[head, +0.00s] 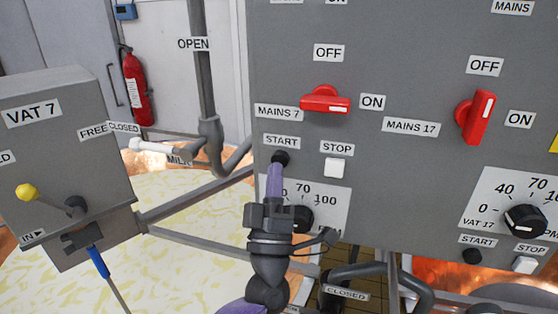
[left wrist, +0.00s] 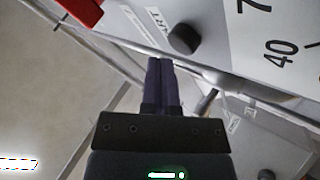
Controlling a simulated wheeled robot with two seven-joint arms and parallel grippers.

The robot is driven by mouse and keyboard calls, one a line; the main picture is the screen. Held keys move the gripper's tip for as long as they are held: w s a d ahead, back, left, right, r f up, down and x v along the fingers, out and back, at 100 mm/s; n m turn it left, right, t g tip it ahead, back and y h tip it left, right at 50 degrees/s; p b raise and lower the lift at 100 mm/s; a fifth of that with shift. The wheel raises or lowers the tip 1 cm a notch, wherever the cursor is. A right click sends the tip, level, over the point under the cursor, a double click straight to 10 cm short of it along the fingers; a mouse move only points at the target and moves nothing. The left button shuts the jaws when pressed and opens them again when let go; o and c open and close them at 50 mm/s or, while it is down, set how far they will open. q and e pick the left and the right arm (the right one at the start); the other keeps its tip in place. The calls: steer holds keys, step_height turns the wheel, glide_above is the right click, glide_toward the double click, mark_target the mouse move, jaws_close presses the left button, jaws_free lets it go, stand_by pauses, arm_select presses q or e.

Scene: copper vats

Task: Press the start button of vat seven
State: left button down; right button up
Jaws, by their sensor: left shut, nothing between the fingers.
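The black START button of vat seven (head: 281,157) is on the grey panel under the START label, left of the white STOP button (head: 335,168). My left gripper (head: 276,168) is shut and empty, its purple fingertips just below the button and overlapping its lower edge in the head view. In the left wrist view, the closed fingers (left wrist: 160,62) point at the panel, and the black button (left wrist: 184,39) is slightly up and right of the tips. A small gap shows there; I cannot tell its depth. The red MAINS 7 switch (head: 325,100) lies horizontal, toward ON. My right gripper is not visible.
A dial (head: 299,218) sits below the buttons, behind my left gripper. Vat 17's red switch (head: 475,117), dial (head: 524,220) and START button (head: 472,256) are to the right. The VAT 7 box (head: 62,115) and pipes stand at left, above the open vat.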

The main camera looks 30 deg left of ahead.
arm_select(q)
steer(key=shift+w, duration=0.2)
steer(key=shift+w+a, duration=0.1)
steer(key=shift+w, duration=0.15)
steer(key=shift+w+a, duration=0.1)
steer(key=shift+w, duration=0.35)
stand_by(0.6)
stand_by(0.3)
steer(key=shift+s+d, duration=0.2)
steer(key=shift+s, duration=0.7)
steer(key=s+p, duration=0.1)
steer(key=s, duration=0.1)
steer(key=s+d+p, duration=0.1)
steer(key=s, duration=0.1)
steer(key=shift+s+d, duration=0.1)
steer(key=shift+s, duration=0.3)
